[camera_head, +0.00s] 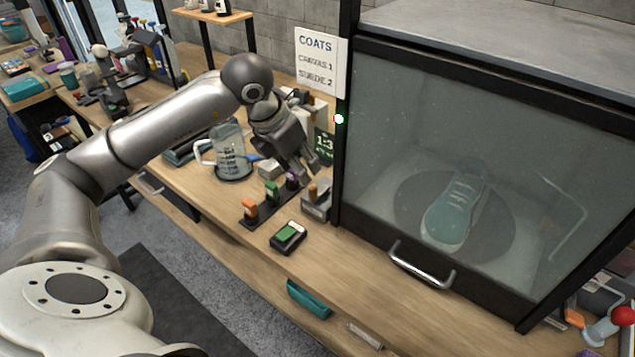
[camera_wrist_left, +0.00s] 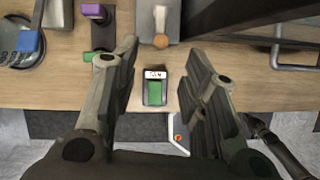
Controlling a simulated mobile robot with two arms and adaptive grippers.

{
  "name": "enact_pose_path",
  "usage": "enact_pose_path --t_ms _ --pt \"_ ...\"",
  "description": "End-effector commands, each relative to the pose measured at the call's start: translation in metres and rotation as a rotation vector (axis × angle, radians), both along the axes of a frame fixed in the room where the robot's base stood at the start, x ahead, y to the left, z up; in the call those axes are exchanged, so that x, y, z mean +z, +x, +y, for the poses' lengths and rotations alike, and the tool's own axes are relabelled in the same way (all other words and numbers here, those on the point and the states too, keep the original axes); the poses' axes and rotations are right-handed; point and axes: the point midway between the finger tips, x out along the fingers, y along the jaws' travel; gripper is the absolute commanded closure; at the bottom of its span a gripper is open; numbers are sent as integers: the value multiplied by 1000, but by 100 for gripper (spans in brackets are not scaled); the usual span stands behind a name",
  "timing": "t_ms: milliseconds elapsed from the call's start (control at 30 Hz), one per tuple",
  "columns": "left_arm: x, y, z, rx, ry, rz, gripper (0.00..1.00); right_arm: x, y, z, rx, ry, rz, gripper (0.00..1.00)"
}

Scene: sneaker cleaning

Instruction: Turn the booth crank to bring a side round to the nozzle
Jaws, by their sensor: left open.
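My left gripper (camera_head: 311,170) is open and empty above the bench, just left of the spray booth (camera_head: 343,190). I cannot tell whether this knob is the crank. A teal sneaker (camera_head: 455,212) sits on a dark round turntable (camera_head: 408,203) behind the booth glass. The nozzle is not clearly seen.
A black device with a green face (camera_head: 289,236) lies before the block. A rack with orange, green and purple items (camera_head: 262,204) and a clear pitcher (camera_head: 231,155) stand left. A booth door handle (camera_head: 422,268) juts forward.

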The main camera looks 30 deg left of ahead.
Motion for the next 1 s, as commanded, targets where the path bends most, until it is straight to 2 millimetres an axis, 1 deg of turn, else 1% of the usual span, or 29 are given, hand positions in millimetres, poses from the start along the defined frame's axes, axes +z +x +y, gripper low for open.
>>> enact_pose_path --t_ms 33,100,200,267,367,500,600,667,933,967,1000 --pt "-9 2 -1 -1 -1 6 60 1 -14 -1 0 -2 21 100" --pt "-22 7 -3 -2 -3 8 60 2 -28 -1 0 -4 42 100" --pt "-42 15 -5 -3 -3 7 60 4 -39 -2 0 -6 58 100" --pt "-52 20 -6 -4 -5 6 60 6 -39 -2 0 -6 58 100" --pt "-69 26 -8 -4 -4 5 60 8 -33 -2 0 -5 49 100" --pt "-86 34 -9 -3 -5 3 60 12 -17 -1 0 -1 24 100" --pt "-92 36 -10 -5 -4 3 60 13 -8 0 0 0 10 100" --pt "-95 38 -10 -5 -3 2 60 13 -7 0 0 0 8 100" --pt "-96 38 -10 -6 -3 1 60 12 -15 0 0 -2 21 100" --pt "-96 38 -10 -6 -3 1 62 12 -16 0 0 -1 23 100" --pt "-96 38 -10 -6 -3 1 67 12 -18 -1 0 -2 26 100"
